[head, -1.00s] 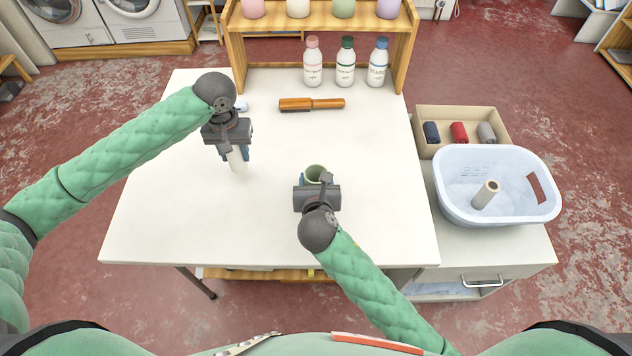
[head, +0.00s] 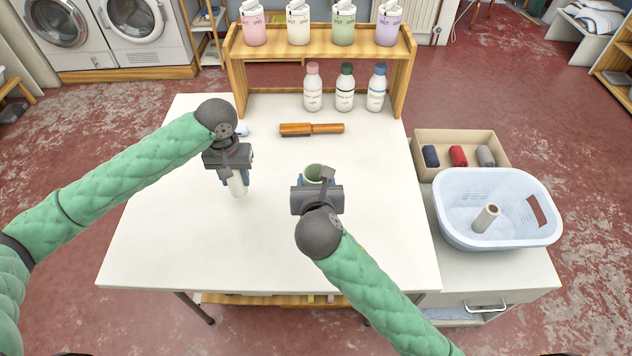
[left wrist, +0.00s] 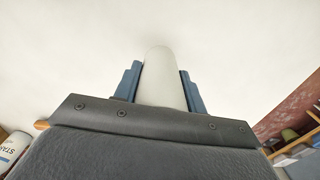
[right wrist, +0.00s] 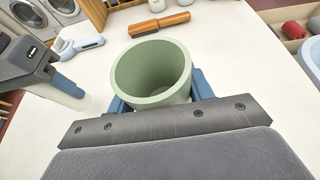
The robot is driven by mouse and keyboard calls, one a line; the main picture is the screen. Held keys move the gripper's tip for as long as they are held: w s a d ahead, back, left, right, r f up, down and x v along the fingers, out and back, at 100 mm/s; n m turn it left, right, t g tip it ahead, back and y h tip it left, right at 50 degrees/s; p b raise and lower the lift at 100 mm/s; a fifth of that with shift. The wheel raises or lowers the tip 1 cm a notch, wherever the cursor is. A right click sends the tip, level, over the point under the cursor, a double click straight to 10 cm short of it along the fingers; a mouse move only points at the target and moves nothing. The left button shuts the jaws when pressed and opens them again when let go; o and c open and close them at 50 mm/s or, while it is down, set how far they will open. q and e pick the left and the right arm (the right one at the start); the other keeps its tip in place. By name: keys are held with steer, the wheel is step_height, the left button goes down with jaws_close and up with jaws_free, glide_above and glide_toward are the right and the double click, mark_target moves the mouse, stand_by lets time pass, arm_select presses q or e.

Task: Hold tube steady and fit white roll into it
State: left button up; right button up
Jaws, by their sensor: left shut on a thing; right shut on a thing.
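The white roll (head: 238,185) is in my left gripper (head: 232,178), which is shut on it over the left-middle of the table. In the left wrist view the roll (left wrist: 163,75) sticks out between the two blue fingers. The green tube (head: 314,172) is in my right gripper (head: 316,184), which is shut on it near the middle of the table. In the right wrist view the tube (right wrist: 152,75) has its open mouth up, and its inside looks empty. The roll is to the left of the tube and apart from it. The tube's lower part is hidden.
A wooden-handled brush (head: 312,129) lies behind the grippers. Several bottles (head: 345,90) stand under a wooden shelf (head: 318,42) at the back. A laundry basket (head: 455,225) with a cardboard-coloured roll (head: 486,218) and a box of coloured rolls (head: 425,140) are at the right. The table front is clear.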

step_height(320, 180, down, 7)
steer(key=shift+f, duration=0.1)
stand_by(0.6)
steer(key=shift+f, duration=1.25)
steer(key=shift+f, duration=0.15)
steer(key=o, duration=0.8)
steer(key=shift+c, duration=0.2)
arm_select(q)
steer(key=shift+r+p, duration=1.1)
arm_select(e)
steer(key=shift+r, duration=0.3)
steer(key=c, duration=0.9)
